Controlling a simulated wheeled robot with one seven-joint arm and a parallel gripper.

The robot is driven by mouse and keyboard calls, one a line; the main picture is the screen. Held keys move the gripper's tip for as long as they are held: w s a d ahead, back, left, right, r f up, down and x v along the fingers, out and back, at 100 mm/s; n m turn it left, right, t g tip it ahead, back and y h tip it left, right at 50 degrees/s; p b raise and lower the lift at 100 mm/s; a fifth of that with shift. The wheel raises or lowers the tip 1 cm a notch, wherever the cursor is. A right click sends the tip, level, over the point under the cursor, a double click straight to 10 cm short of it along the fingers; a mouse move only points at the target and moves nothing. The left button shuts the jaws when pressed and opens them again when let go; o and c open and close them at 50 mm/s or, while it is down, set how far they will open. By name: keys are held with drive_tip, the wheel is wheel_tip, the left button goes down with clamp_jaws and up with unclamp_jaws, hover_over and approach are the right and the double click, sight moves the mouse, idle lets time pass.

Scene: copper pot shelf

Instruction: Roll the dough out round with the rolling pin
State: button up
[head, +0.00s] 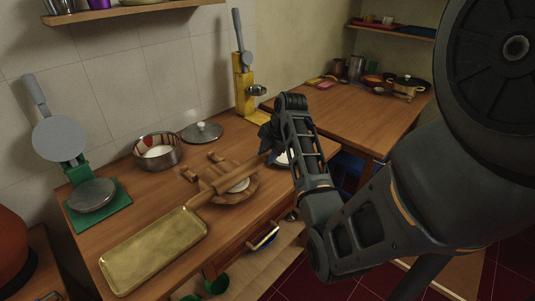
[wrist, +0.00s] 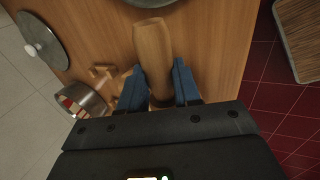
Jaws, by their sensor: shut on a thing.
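The wooden rolling pin (head: 224,184) lies slanted above a round wooden board (head: 246,192) in the head view. My gripper (head: 270,148) is at the pin's far right end. In the wrist view the blue fingers of my gripper (wrist: 158,82) are shut on the rolling pin (wrist: 152,48), one on each side. I cannot tell whether the pin touches the dough.
A brass tray (head: 152,250) lies at the counter's front left. A steel pot (head: 158,160), a lid (head: 202,132), a green press (head: 92,196) and a yellow press (head: 244,90) stand behind.

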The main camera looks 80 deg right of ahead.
drive_tip(key=shift+f, duration=0.7)
idle(1.0)
